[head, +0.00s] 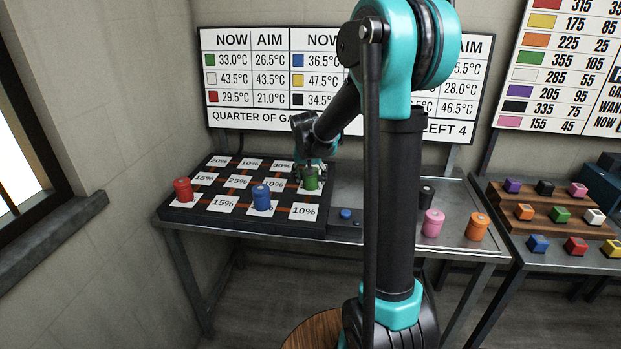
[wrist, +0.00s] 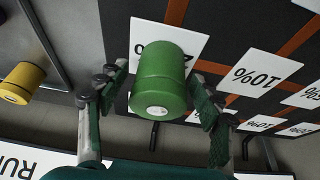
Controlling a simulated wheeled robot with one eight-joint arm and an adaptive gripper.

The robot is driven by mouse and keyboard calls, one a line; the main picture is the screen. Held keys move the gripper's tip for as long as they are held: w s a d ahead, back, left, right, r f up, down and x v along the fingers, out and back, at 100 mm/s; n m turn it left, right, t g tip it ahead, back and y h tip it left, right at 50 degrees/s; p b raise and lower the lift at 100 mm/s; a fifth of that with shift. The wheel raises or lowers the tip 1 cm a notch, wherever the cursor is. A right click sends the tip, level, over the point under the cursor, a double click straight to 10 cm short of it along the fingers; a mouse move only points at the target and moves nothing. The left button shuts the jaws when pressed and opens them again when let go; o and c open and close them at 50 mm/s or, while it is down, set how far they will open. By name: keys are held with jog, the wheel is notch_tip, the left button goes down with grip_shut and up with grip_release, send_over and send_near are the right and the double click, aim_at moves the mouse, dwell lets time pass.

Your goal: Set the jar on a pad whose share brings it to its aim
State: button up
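The green jar (head: 311,180) stands upright on a white pad in the right column, middle row of the black pad board (head: 185,217). The pad's share is mostly hidden by the jar. In the wrist view, the green jar (wrist: 160,85) is between the two fingers of my gripper (wrist: 158,95), which look open with narrow gaps beside it. A red jar (head: 183,190) and a blue jar (head: 262,197) stand on front-row pads. The wall chart (head: 245,118) lists green at 33.0°C now, aim 26.5°C; its middle is behind my arm.
Bare pads include a 10% pad (head: 303,211) and a 25% pad (head: 237,181). A blue button (head: 346,214) is right of the board. Pink (head: 433,222), orange (head: 477,226) and black (head: 427,195) jars stand on the steel table's right; a yellow jar (wrist: 22,82) shows in the wrist view.

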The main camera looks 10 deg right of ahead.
jog(key=shift+r, duration=0.1)
jog(key=v, duration=1.2)
jog(key=shift+c, duration=0.4)
dwell(1.9)
